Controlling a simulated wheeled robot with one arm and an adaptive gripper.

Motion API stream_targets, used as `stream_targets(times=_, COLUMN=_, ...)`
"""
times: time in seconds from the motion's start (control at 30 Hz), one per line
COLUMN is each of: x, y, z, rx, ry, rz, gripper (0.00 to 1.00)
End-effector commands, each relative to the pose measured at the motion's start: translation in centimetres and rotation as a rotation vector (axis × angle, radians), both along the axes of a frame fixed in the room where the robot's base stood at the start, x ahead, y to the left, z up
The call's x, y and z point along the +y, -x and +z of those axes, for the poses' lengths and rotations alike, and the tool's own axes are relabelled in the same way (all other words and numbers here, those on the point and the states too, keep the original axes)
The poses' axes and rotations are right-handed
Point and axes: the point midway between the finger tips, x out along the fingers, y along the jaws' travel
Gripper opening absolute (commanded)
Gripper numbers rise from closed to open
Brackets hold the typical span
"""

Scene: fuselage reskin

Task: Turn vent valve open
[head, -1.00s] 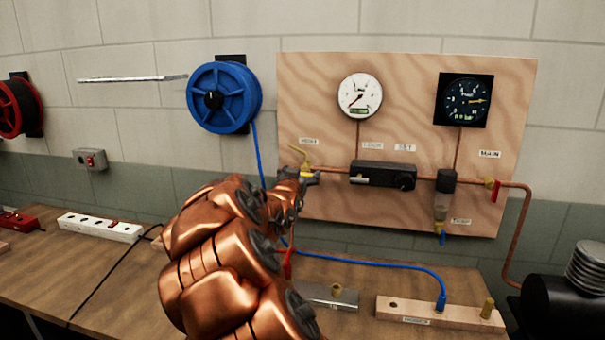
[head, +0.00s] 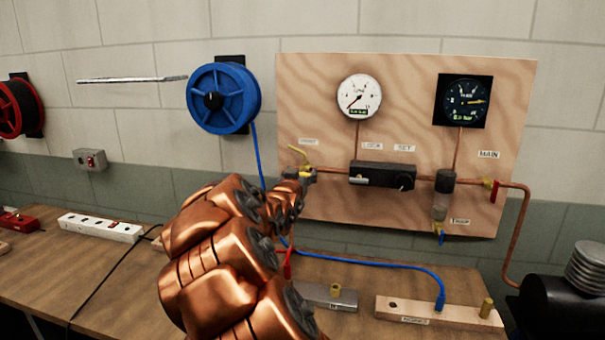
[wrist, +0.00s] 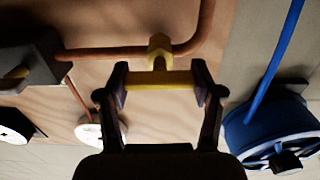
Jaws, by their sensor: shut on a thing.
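The vent valve is on the wooden panel, left of the black regulator. Its brass body (wrist: 158,48) sits on the copper pipe in the wrist view. Its yellow handle (wrist: 160,79) lies crosswise between the two fingers, below the body in that view. My gripper (wrist: 159,82) is shut on this handle, with one finger at each end. In the head view my gripper (head: 301,174) is at the left end of the panel's pipe, under a faint label. A yellow bent piece (head: 300,154) shows just above it. My arm hides part of the panel's lower left edge.
The black regulator (head: 382,175) is right of my gripper, with a white gauge (head: 359,95) above. A blue hose reel (head: 223,98) hangs to the left, its blue hose running down behind my arm. A red-handled main valve (head: 495,190) is at the right.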

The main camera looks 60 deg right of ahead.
Motion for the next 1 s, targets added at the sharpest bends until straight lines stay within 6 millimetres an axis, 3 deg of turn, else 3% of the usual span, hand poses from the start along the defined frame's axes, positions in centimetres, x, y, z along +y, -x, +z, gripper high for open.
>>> stream_targets(times=0.27, x=0.1, y=-0.2, z=0.1, rx=0.001, ry=0.003, rz=0.004, gripper=0.92)
stream_targets(times=0.67, x=0.3, y=0.0, z=0.1, rx=0.0, ry=0.002, rz=0.002, gripper=0.92)
stream_targets(times=1.0, x=4.3, y=1.3, z=0.2, rx=0.0, ry=0.003, rz=0.004, gripper=0.92)
